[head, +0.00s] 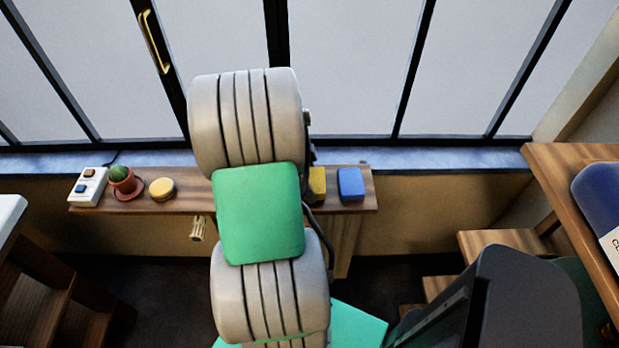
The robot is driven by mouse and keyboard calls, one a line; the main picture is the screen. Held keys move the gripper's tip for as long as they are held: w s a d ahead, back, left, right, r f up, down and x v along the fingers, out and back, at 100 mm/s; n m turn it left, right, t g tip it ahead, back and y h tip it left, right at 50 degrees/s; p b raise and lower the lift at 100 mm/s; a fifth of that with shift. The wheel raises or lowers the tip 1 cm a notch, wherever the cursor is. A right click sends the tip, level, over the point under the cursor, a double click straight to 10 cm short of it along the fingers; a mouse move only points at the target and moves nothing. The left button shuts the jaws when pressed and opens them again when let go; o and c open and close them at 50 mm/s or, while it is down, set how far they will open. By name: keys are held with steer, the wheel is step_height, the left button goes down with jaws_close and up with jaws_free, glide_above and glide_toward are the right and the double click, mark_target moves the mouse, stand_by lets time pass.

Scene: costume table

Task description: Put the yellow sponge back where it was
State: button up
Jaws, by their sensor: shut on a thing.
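The yellow sponge (318,184) shows as a yellow block at the right part of the narrow wooden shelf, left of a similar blue block (350,184). Its left side is hidden behind my arm. I cannot tell whether it rests on the shelf or is held just above it. My gripper is hidden behind my own arm, which crosses the middle of the head view, so its fingers and what they grip do not show.
The wooden shelf (222,206) runs below the window. On its left stand a white box with buttons (88,187), a potted cactus (123,182) and a round yellow-topped thing (162,189). Wooden steps (500,243) and a table (565,190) are at the right.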

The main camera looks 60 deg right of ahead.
steer(key=shift+f, duration=0.4)
steer(key=o, duration=1.2)
steer(key=shift+c, duration=0.2)
steer(key=shift+r, duration=0.15)
steer(key=v, duration=1.2)
steer(key=w+a+r+n+t, duration=0.2)
steer(key=w+a+n, duration=0.4)
steer(key=w+n, duration=0.1)
steer(key=w+a+n+t, duration=0.2)
steer(key=a+n, duration=1)
steer(key=a, duration=0.3)
steer(key=w+a+n+t+y, duration=0.1)
steer(key=w+a+n+t, duration=0.1)
steer(key=a+n, duration=1)
steer(key=a, duration=0.2)
steer(key=shift+w+a+r+y+b, duration=0.25)
steer(key=shift+w+a+y+b, duration=0.05)
steer(key=shift+w+a, duration=0.1)
